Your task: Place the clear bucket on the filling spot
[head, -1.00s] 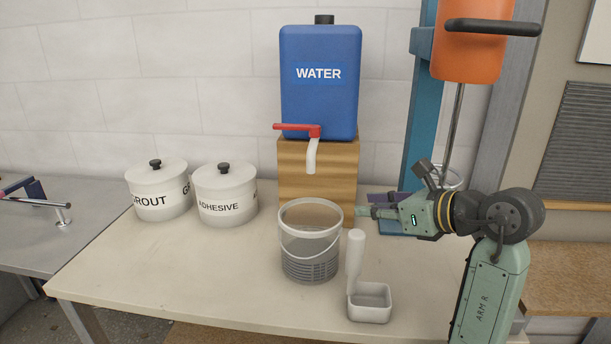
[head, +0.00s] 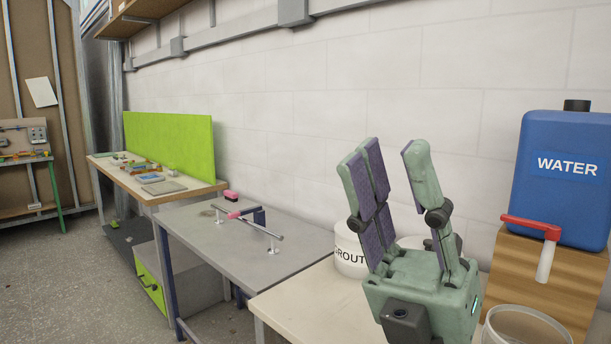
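The clear bucket (head: 522,330) stands on the light table at the bottom right of the head view, cut off by the frame edge. Only its rim and upper part show. Behind it the blue water tank (head: 566,185) with its red tap (head: 532,226) and white spout sits on a wooden block (head: 540,285). The filling spot itself cannot be made out. My gripper (head: 392,170) is raised to the left of the bucket, fingers pointing up and spread apart. It is open and empty, apart from the bucket.
The grout pot (head: 349,250) stands behind my gripper, with another white pot mostly hidden. A grey table (head: 240,250) with a rail tool (head: 250,228) is to the left. A workbench (head: 190,190) with a green panel (head: 168,148) stands farther left. Floor (head: 70,270) is clear at the left.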

